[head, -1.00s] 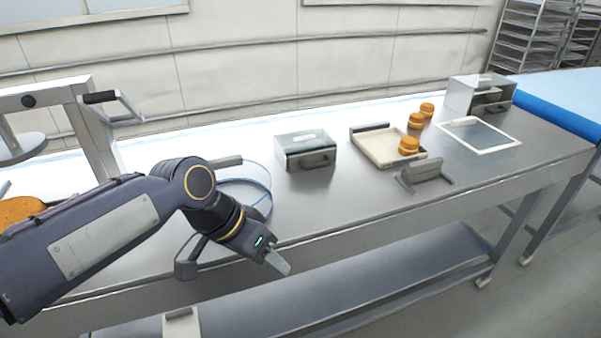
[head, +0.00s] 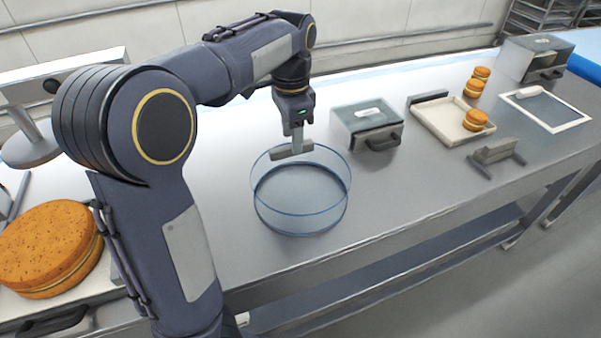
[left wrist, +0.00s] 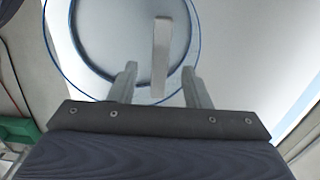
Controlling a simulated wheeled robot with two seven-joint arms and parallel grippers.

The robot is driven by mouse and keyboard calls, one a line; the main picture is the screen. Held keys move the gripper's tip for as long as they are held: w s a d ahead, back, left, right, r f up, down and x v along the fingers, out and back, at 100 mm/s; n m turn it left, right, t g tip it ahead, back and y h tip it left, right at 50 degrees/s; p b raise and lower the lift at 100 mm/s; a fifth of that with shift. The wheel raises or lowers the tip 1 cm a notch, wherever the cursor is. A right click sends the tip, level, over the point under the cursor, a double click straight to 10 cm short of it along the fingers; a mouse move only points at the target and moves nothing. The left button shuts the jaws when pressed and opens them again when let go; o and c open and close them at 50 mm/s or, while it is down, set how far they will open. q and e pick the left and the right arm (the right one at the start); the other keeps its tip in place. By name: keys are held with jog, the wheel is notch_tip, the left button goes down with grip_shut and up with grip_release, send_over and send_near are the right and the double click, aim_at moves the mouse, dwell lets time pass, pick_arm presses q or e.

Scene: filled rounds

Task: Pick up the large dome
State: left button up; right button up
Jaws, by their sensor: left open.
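The large dome (head: 300,213) is a clear round cover with blue rims, standing on the steel table in the head view. A grey bar handle (head: 279,154) sits at its top. My left gripper (head: 298,140) points down right at this handle. In the left wrist view the two fingers (left wrist: 160,75) are apart, with the handle (left wrist: 161,40) showing between them and the dome's blue rim (left wrist: 197,45) around it. Whether the fingers touch the handle cannot be told. My right gripper is not in view.
A large orange filled round (head: 50,245) lies at the left. A box with a dark handle (head: 366,125) stands right of the dome. Farther right are a cream tray (head: 440,124) with small rounds, a grey handled piece (head: 496,156) and a framed panel (head: 547,108).

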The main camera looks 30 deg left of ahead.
pick_arm(q)
jog(key=shift+f, duration=1.2)
jog(key=shift+f, duration=0.1)
jog(key=shift+s, duration=0.1)
jog(key=shift+c, duration=0.3)
grip_shut()
